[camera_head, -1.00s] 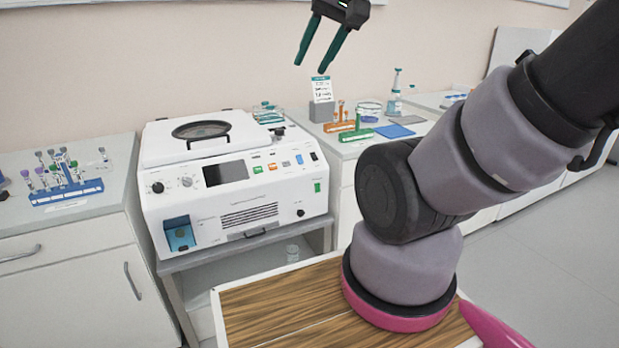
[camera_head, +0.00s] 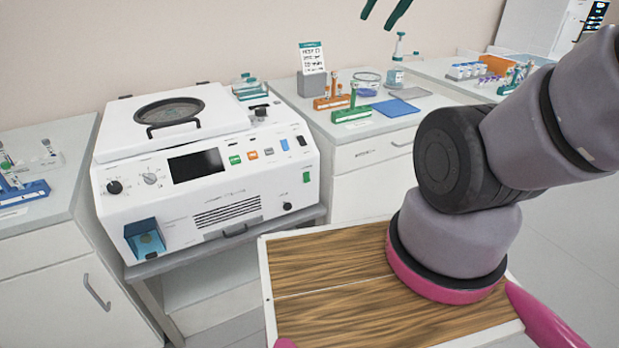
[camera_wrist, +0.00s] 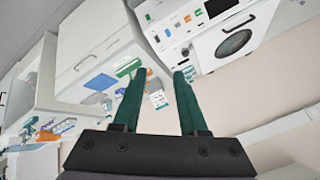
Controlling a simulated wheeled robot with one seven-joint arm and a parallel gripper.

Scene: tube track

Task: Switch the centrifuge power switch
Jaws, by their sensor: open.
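The white centrifuge (camera_head: 172,206) stands on a low grey stand at left centre, with its round-windowed lid (camera_head: 170,112) down. Its front panel has knobs, a dark screen (camera_head: 196,166) and small buttons. At the panel's right are a blue switch (camera_head: 284,144), a dark switch (camera_head: 302,141) and a green switch (camera_head: 307,178); I cannot tell which is the power switch. My gripper (camera_head: 380,14) is open and empty, high above the right-hand counter, away from the centrifuge. In the wrist view its green fingers (camera_wrist: 159,76) are apart, and the inverted centrifuge (camera_wrist: 200,49) shows at upper right.
The counter right of the centrifuge holds an orange rack (camera_head: 333,102), a green rack (camera_head: 352,114), a blue mat (camera_head: 397,107) and a sign (camera_head: 312,60). A blue tube rack (camera_head: 25,194) is at far left. Open air lies before the centrifuge panel.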

